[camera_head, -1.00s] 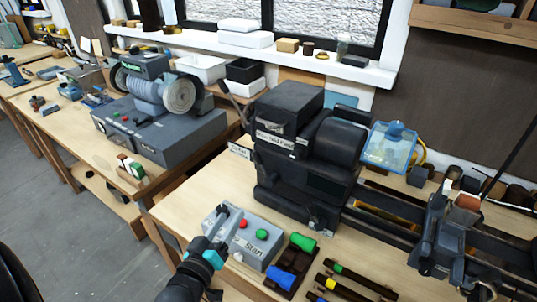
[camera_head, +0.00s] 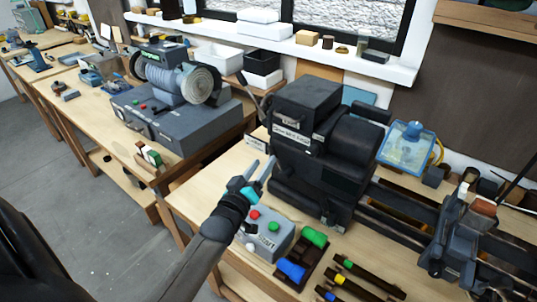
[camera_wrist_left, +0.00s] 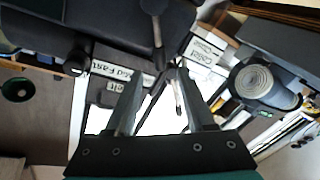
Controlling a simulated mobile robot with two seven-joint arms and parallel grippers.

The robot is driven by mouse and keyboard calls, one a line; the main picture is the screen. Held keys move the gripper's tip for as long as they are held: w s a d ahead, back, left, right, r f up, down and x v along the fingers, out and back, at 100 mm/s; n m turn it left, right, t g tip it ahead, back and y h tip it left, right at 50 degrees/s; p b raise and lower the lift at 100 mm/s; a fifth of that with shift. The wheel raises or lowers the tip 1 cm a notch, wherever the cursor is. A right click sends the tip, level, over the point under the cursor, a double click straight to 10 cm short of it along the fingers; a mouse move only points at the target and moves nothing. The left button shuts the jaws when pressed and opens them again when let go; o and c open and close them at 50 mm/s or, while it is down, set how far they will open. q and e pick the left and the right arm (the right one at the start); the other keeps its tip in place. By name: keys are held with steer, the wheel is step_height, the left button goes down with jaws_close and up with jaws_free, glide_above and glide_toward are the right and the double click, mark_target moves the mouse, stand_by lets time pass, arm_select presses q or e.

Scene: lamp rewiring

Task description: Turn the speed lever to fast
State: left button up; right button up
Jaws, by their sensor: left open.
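The black lathe headstock (camera_head: 318,165) stands on the bench, with a white speed label (camera_head: 290,132) on its front. The label also shows in the wrist view (camera_wrist_left: 118,72), where "Fast" is readable. A dark lever (camera_head: 247,90) sticks up at the headstock's upper left; its setting is unclear. My left gripper (camera_head: 262,163) is open and empty, in front of the headstock below the label. In the wrist view the left gripper (camera_wrist_left: 158,80) has its fingers spread, with a dark rod (camera_wrist_left: 162,45) showing beyond and between them. My right gripper is not in view.
A grey control box (camera_head: 265,237) with red and green buttons sits under my left arm. Colored-handled tools (camera_head: 315,238) lie beside it. A blue guard (camera_head: 405,148) is at the headstock's right.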

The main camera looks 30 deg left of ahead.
mark_target(271, 152)
arm_select(q)
steer(key=shift+w+a, duration=0.2)
steer(key=shift+w, duration=1)
steer(key=shift+w+a, duration=0.15)
steer(key=shift+w, duration=1)
jaws_close()
